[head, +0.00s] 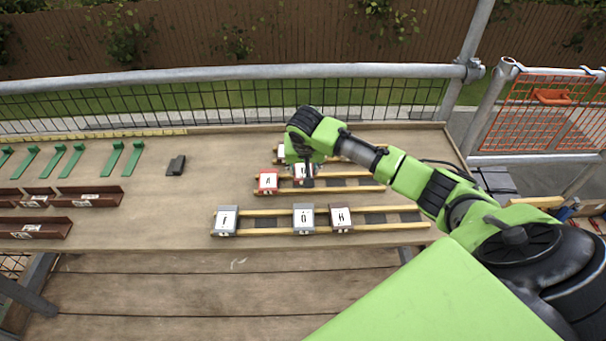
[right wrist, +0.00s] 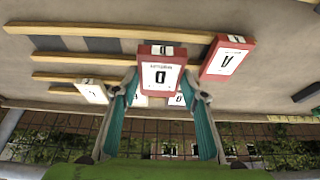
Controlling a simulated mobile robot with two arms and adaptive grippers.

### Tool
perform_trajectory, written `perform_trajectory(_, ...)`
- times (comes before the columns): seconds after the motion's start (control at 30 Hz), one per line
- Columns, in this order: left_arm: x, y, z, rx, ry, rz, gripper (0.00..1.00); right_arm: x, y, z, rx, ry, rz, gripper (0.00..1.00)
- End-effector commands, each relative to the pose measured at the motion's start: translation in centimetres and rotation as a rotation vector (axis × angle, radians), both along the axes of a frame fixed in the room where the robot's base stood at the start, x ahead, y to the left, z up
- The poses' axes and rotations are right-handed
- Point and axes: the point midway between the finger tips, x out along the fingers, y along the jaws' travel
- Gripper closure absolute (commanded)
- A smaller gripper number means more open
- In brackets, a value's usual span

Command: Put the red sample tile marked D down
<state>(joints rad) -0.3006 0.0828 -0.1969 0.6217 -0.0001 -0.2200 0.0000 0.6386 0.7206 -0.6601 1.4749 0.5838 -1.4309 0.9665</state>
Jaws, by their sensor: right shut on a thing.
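The red tile marked D (right wrist: 161,78) shows in the right wrist view between the two teal fingers of my right gripper (right wrist: 162,98), which is shut on it. In the head view my right gripper (head: 306,172) is over the middle rack, just right of the red tile marked A (head: 268,181), and hides most of tile D. Tile A also shows in the right wrist view (right wrist: 222,62), apart from tile D. I cannot tell whether tile D touches the wooden rails (head: 350,189). My left gripper is not in view.
The front rack holds grey tiles F (head: 226,219) and O (head: 303,217) and a brown tile (head: 340,218). Brown trays (head: 95,199), green brackets (head: 75,160) and a dark block (head: 176,165) lie to the left. The board between is bare. A metal railing (head: 250,72) runs behind.

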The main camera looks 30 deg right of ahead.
Motion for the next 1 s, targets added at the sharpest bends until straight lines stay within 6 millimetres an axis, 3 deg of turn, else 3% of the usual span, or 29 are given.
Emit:
perform_trajectory(0.33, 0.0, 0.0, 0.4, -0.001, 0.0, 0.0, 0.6, 0.6, -0.1, -3.5, -0.002, 0.0, 0.001, 0.85)
perform_trajectory(0.9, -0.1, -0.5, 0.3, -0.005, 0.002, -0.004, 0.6, 0.5, -0.1, -4.6, 0.001, 0.0, 0.0, 0.85)
perform_trajectory(0.93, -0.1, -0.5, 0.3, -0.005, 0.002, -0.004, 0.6, 0.5, -0.1, -4.6, 0.0, 0.0, 0.0, 0.53)
perform_trajectory(0.97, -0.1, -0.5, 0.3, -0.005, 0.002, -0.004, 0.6, 0.5, -0.1, -4.6, 0.0, 0.0, 0.0, 0.45)
perform_trajectory(1.0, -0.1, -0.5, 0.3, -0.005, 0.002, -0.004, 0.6, 0.5, -0.1, -4.6, 0.0, 0.0, 0.001, 0.44)
